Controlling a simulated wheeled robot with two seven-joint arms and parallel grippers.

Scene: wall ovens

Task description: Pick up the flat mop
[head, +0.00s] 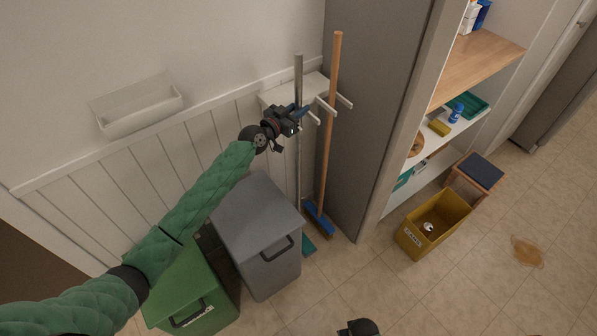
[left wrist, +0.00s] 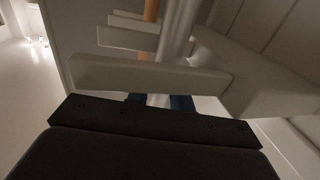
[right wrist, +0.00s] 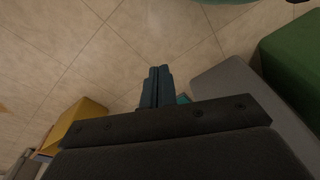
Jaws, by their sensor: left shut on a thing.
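The flat mop has a grey metal handle (head: 298,75) and a teal head (head: 307,245) low by the floor, partly hidden by the grey bin. It stands upright in the wall rack's pegs. My left gripper (head: 301,113) is shut on the upper handle at peg height. In the left wrist view the handle (left wrist: 175,40) passes down between the fingers, partly hidden by a peg. The teal head shows slightly in the right wrist view (right wrist: 183,98). My right gripper (right wrist: 155,72) is low over the floor, empty, its fingers together.
A broom with an orange handle (head: 330,120) and blue head (head: 319,221) stands just right of the mop. The pegged rack (head: 280,92) surrounds both handles. A grey bin (head: 258,235) and green bin (head: 190,290) stand below my left arm. A yellow crate (head: 430,245) is right.

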